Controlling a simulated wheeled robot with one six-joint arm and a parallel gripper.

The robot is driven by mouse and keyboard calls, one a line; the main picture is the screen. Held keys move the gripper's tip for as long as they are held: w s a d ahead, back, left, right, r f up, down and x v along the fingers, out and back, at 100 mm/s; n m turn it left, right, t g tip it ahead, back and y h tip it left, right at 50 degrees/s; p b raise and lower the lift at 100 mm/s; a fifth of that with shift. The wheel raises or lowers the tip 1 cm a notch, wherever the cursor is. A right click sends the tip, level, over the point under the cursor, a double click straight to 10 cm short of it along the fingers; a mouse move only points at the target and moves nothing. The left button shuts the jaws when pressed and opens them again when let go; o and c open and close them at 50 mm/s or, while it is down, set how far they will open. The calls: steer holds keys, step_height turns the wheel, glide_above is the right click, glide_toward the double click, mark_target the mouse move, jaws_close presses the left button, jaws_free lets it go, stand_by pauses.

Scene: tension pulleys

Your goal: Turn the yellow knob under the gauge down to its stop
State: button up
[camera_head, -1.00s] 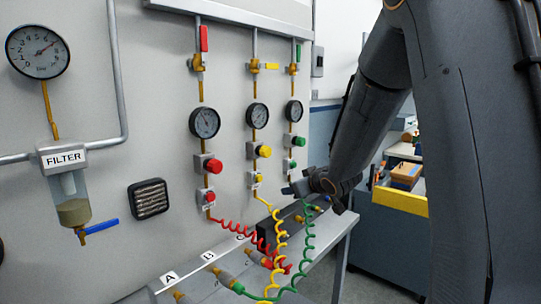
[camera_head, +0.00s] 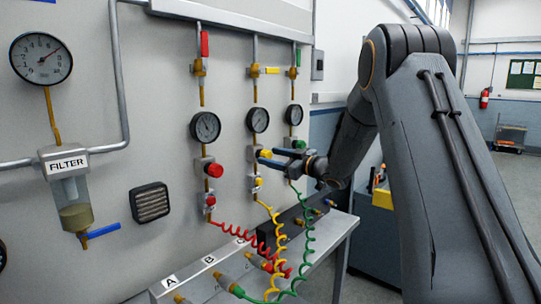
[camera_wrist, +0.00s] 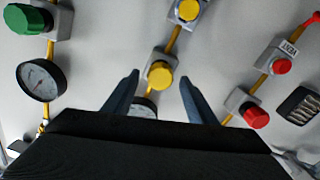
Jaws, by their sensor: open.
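The yellow knob (camera_head: 264,154) sits on a grey block under the middle gauge (camera_head: 257,119) on the wall panel. In the head view my gripper (camera_head: 268,157) reaches in from the right, with its bluish fingers at the knob and partly covering it. In the wrist view the panel appears upside down. There the yellow knob (camera_wrist: 160,75) lies between the two open fingertips (camera_wrist: 158,77), with a gap showing on each side. The gauge (camera_wrist: 143,107) shows behind my gripper, partly hidden.
Coiled red, yellow and green hoses hang below, over a bench (camera_head: 341,232). A smaller yellow knob (camera_wrist: 188,10) is on the same column.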

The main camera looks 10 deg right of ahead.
steer(key=shift+w+a, duration=0.35)
steer(key=shift+w, duration=0.2)
steer(key=c, duration=1.1)
